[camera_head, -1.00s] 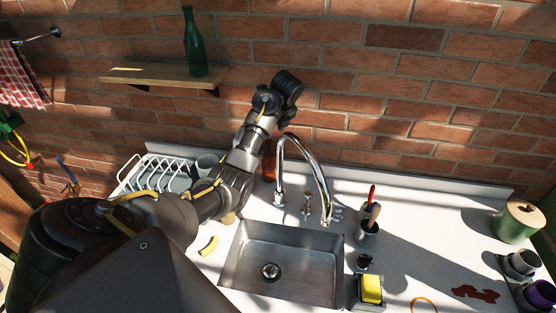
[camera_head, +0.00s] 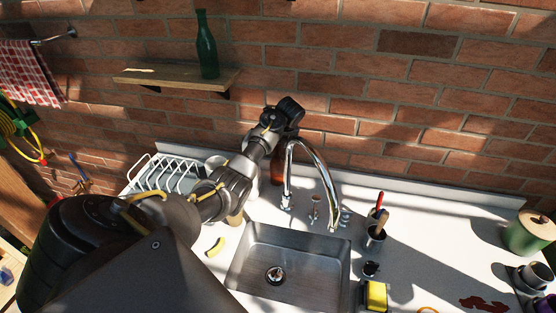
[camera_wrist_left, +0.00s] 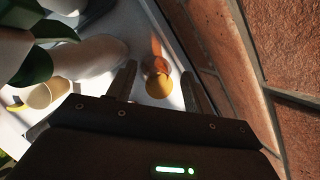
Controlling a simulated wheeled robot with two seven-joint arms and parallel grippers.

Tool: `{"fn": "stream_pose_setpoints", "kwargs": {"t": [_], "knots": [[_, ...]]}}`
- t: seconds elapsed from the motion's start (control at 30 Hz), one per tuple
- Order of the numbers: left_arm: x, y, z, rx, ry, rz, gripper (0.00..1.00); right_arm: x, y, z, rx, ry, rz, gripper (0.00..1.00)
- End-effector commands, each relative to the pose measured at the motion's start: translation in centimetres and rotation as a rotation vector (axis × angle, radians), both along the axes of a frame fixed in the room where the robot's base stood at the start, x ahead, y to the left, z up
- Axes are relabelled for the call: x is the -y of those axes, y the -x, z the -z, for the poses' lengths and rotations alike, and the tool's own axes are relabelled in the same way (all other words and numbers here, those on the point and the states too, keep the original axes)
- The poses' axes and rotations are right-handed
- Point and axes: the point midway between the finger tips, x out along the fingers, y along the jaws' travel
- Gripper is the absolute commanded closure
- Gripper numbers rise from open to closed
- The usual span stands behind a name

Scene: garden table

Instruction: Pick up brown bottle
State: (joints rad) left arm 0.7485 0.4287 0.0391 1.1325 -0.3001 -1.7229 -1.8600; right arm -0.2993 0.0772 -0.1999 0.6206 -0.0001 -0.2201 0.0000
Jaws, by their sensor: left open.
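The brown bottle (camera_head: 277,172) stands on the counter against the back wall, just left of the tap; my arm hides its upper part in the head view. In the left wrist view I look down on its round orange-yellow top (camera_wrist_left: 158,84), which lies between the two dark fingers of my left gripper (camera_wrist_left: 158,74). These fingers are apart, with a gap visible on both sides of the bottle. In the head view my left wrist is above the bottle, and the fingers are largely hidden. My right gripper is not in view.
The curved metal tap (camera_head: 318,165) rises close on the right, behind the sink (camera_head: 290,268). A white dish rack (camera_head: 160,177) stands left. The brick wall (camera_head: 350,110) is close behind. A green bottle (camera_head: 206,48) stands on a wooden shelf (camera_head: 165,76).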

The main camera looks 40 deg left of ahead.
Motion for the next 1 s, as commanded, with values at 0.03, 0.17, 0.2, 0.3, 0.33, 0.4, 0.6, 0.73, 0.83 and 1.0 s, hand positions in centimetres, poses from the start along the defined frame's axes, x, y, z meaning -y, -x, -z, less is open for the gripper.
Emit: {"fn": "stream_pose_setpoints", "kwargs": {"t": [0.03, 0.17, 0.2, 0.3, 0.33, 0.4, 0.6, 0.73, 0.83, 1.0], "knots": [[-0.2, 0.0, 0.5, -0.002, 0.0, -0.001, 0.49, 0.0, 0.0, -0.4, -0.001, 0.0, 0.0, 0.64], [-0.6, -0.1, 1.4, -0.001, 0.0, -0.001, 0.49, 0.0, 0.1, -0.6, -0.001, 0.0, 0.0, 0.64], [-0.6, -0.2, 1.5, 0.001, -0.001, -0.001, 0.49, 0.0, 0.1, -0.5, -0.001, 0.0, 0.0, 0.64], [-0.6, -0.2, 1.6, 0.002, -0.001, -0.001, 0.49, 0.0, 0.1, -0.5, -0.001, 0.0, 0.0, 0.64], [-0.6, -0.2, 1.6, 0.002, -0.001, -0.001, 0.49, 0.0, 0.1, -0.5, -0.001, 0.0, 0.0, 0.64], [-0.6, -0.2, 1.6, 0.002, 0.0, 0.0, 0.5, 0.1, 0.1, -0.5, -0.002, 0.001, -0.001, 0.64], [-0.6, -0.2, 1.6, 0.001, 0.0, -0.001, 0.76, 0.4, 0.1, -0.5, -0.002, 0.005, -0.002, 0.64], [-0.6, -0.2, 1.6, 0.002, 0.001, 0.0, 0.93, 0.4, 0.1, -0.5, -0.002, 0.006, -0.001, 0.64], [-0.6, -0.2, 1.5, 0.001, 0.0, -0.001, 1.0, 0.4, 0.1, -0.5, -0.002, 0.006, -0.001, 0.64], [-0.6, -0.2, 1.5, 0.002, 0.0, 0.0, 1.0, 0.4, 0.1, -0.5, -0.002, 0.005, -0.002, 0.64]]}}
